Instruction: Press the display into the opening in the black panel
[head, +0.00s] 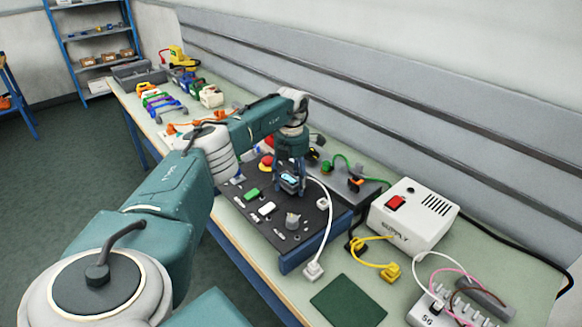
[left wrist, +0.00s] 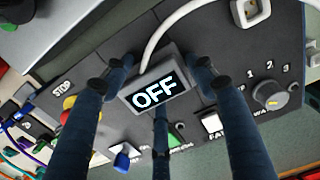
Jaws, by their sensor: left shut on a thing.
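The display (left wrist: 157,92) is a small grey box with a lit screen reading OFF and a white cable (left wrist: 165,30). My left gripper (left wrist: 155,85) is shut on it, with fingers on both sides and one below. In the head view my left gripper (head: 290,184) holds the display (head: 289,177) over the far part of the black panel (head: 258,222). The opening is hidden behind the display and fingers. I cannot tell whether the display is above it or partly in it. My right gripper is not in view.
The panel carries a grey knob (head: 292,221), a green switch (head: 252,194), a white switch (head: 267,208) and a red stop button (head: 266,161). The white cable loops right to a plug (head: 313,271). A white supply box (head: 412,218) stands right. A green mat (head: 348,301) lies in front.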

